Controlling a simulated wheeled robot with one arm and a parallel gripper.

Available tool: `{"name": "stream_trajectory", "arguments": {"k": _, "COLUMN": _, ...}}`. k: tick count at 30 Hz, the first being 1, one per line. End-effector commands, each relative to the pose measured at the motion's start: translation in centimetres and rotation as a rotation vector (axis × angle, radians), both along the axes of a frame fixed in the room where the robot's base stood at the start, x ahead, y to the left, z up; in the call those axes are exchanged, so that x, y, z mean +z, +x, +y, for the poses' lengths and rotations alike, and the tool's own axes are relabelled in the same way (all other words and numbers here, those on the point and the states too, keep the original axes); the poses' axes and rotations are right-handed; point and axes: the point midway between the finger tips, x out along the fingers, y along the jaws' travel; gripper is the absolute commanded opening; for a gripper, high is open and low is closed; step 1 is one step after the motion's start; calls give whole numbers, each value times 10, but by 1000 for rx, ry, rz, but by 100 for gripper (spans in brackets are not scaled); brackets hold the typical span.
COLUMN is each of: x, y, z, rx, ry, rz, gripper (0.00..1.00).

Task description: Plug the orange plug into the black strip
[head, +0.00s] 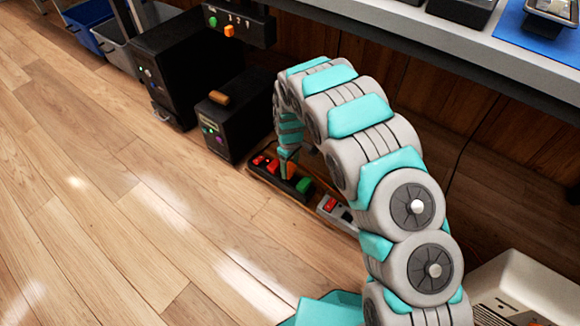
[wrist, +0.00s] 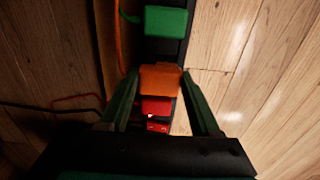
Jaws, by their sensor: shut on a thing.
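The orange plug (wrist: 160,78) is between the two fingers of my gripper (wrist: 160,82) in the wrist view. The gripper is shut on it, with one finger along each side. The black strip (wrist: 166,48) runs beneath the plug, and the plug is lined up over it. I cannot tell whether the plug is seated or just above the strip. In the head view my gripper (head: 288,160) points down at the black strip (head: 266,178) on the floor and partly hides it. A green plug (wrist: 166,20) and a red part (wrist: 156,105) sit on the strip either side of the orange plug.
A grey strip with a red switch (head: 335,212) lies just right of the black strip. Black boxes (head: 233,125) stand to the left. A bench (head: 450,55) overhangs behind. An orange cord (wrist: 119,45) runs beside the strip. The wooden floor in front is clear.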

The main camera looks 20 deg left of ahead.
Motion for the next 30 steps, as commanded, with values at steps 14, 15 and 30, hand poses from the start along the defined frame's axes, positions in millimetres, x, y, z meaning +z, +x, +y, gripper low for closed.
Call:
{"name": "stream_trajectory", "arguments": {"k": 14, "x": -2, "y": 0, "z": 0, "rx": 0, "ry": 0, "rz": 0, "gripper": 0}}
{"name": "stream_trajectory", "arguments": {"k": 15, "x": -2, "y": 0, "z": 0, "rx": 0, "ry": 0, "rz": 0, "gripper": 0}}
{"name": "stream_trajectory", "arguments": {"k": 30, "x": -9, "y": 0, "z": 0, "rx": 0, "ry": 1, "rz": 0, "gripper": 0}}
